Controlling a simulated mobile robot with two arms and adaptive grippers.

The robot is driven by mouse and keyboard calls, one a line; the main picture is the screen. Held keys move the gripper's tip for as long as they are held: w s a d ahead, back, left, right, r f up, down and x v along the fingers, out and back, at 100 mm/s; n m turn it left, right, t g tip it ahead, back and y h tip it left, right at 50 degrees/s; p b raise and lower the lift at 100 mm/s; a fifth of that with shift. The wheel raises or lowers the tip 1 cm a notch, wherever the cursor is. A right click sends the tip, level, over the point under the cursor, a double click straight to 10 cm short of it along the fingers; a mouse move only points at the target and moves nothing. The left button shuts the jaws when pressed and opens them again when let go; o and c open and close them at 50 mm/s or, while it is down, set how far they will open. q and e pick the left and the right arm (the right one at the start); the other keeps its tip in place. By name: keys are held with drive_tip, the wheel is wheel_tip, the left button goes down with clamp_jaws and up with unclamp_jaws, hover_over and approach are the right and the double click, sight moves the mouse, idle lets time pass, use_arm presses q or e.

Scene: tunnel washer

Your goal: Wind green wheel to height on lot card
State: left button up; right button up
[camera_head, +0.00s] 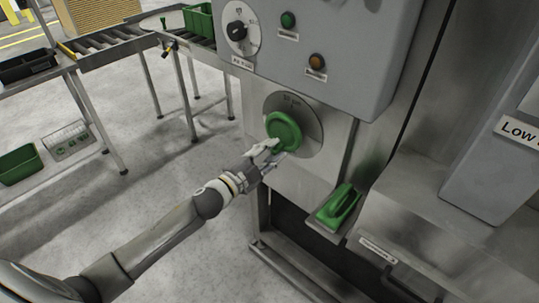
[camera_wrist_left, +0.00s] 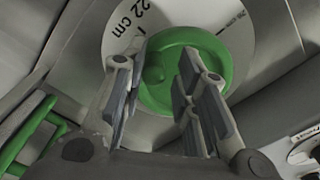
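The green wheel (camera_head: 284,132) is mounted on a round grey dial plate (camera_head: 312,125) on the front of the machine. In the left wrist view the wheel (camera_wrist_left: 186,68) lies just beyond the fingers, and "22 cm" is printed on the plate (camera_wrist_left: 125,30). My left gripper (camera_head: 268,151) is at the wheel's lower left edge. In the left wrist view its fingers (camera_wrist_left: 160,82) stand apart, with the wheel's left part showing between them; I cannot tell whether they touch it. I cannot make out a lot card. My right gripper is not in view.
A grey control box (camera_head: 330,40) with a black knob (camera_head: 237,31), a green button and an orange button overhangs the wheel. A green handle-like object (camera_head: 340,206) sits on a ledge lower right. A roller conveyor (camera_head: 110,42) and green bins stand left, beyond open floor.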

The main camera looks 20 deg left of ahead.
use_arm(q)
drive_tip(key=v, duration=1.2)
drive_tip(key=shift+f, duration=0.15)
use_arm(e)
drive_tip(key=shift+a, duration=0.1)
use_arm(q)
drive_tip(key=shift+d, duration=0.1)
